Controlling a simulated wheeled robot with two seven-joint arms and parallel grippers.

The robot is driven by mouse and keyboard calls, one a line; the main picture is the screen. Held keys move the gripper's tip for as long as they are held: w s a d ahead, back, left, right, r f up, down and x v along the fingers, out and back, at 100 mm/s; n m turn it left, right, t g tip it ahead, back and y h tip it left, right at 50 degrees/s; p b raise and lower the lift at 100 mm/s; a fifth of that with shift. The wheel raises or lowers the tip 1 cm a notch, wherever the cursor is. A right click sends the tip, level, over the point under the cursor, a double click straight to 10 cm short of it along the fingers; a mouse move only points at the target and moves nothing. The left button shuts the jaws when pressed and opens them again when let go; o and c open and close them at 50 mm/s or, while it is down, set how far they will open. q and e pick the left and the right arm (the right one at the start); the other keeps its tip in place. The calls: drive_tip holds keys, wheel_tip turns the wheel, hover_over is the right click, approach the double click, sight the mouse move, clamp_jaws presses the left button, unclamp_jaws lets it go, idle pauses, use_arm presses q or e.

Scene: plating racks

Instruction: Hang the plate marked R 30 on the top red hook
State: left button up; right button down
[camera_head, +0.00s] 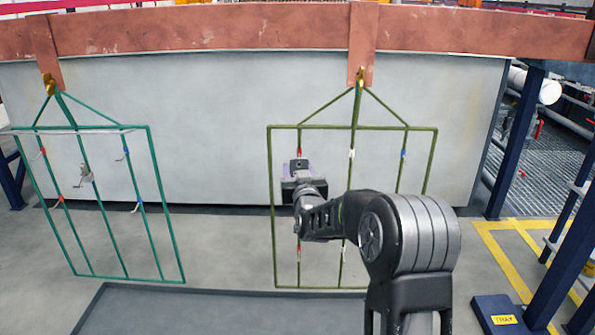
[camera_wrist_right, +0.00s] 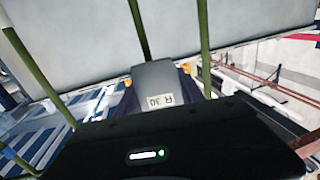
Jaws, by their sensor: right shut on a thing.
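The plate marked R 30 (camera_wrist_right: 157,85) is a grey tapered piece with a pale label, seen in the right wrist view. My right gripper (camera_head: 299,186) is shut on it, in front of the left bar of the right-hand olive rack (camera_head: 434,165). In the head view the gripper and wrist mostly hide the plate. The top red hook (camera_head: 299,152) on that bar shows just above the gripper. A lower red hook (camera_head: 298,252) is on the same bar. I cannot tell whether the plate touches the top hook. My left gripper is not in view.
A green rack (camera_head: 155,170) hangs at the left with red and blue hooks and a small grey piece (camera_head: 86,172) on its middle bar. Both racks hang from a copper-coloured beam (camera_head: 200,28). A grey tank wall (camera_head: 215,120) stands behind. A blue post (camera_head: 515,140) is at the right.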

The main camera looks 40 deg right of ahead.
drive_tip(key=c, duration=0.7)
unclamp_jaws()
drive_tip(key=shift+o, duration=0.2)
drive_tip(key=p+v, duration=0.1)
drive_tip(key=v, duration=0.7)
